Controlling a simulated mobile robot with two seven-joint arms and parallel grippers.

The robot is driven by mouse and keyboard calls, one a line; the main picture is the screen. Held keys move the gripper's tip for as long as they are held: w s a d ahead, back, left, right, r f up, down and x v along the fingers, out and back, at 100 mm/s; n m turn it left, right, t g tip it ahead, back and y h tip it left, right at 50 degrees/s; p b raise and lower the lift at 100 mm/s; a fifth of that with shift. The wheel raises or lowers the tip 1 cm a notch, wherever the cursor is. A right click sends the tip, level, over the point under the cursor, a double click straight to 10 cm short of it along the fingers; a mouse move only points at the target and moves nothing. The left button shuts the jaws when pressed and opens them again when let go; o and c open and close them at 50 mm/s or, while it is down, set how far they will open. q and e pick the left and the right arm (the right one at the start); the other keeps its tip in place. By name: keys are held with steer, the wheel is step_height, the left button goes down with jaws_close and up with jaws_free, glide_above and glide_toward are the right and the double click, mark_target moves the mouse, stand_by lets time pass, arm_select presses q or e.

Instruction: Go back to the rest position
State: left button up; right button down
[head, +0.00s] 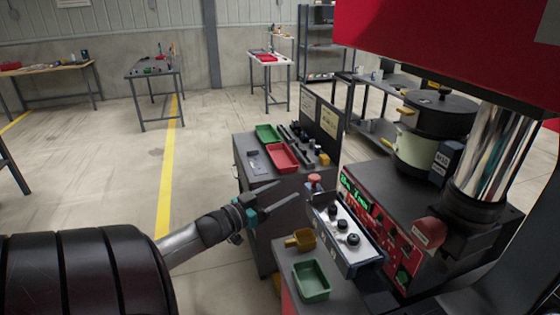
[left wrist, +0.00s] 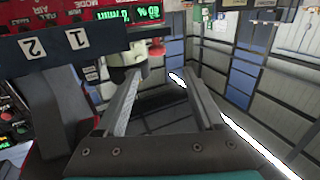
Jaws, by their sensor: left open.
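My left gripper (head: 277,200) is open and empty in the head view. It is in the air at the near side of the grey cabinet, left of the control box with black knobs (head: 344,235). In the left wrist view its two fingers (left wrist: 165,95) stand wide apart with nothing between them. My right gripper shows in neither view.
A red tray (head: 282,158) and a green tray (head: 268,133) lie on the grey cabinet. The floor (head: 120,195) left is clear.

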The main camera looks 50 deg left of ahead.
arm_select(q)
steer(key=shift+s+f, duration=0.1)
stand_by(0.6)
steer(key=s+d+f+n+g+y+b, duration=0.1)
steer(key=s+d+f+g+b, duration=0.3)
steer(key=f, duration=0.9)
steer(key=s+f+g+y+b, duration=0.15)
steer(key=s+f, duration=0.45)
steer(key=f, duration=0.7)
steer(key=s+d+f+n+g+b, duration=0.1)
steer(key=s+d+f+g+b, duration=0.3)
steer(key=f, duration=0.9)
steer(key=s+d+f+m+g+h+b, duration=0.2)
steer(key=s+d+f+m+g+b, duration=0.2)
steer(key=s+d+f, duration=1.6)
steer(key=s+f+g+b, duration=0.1)
steer(key=s+f+g, duration=0.1)
steer(key=s+g, duration=0.1)
steer(key=shift+s+d+f+m, duration=0.2)
steer(key=shift+d+f+m, duration=0.1)
steer(key=shift+d+f, duration=0.1)
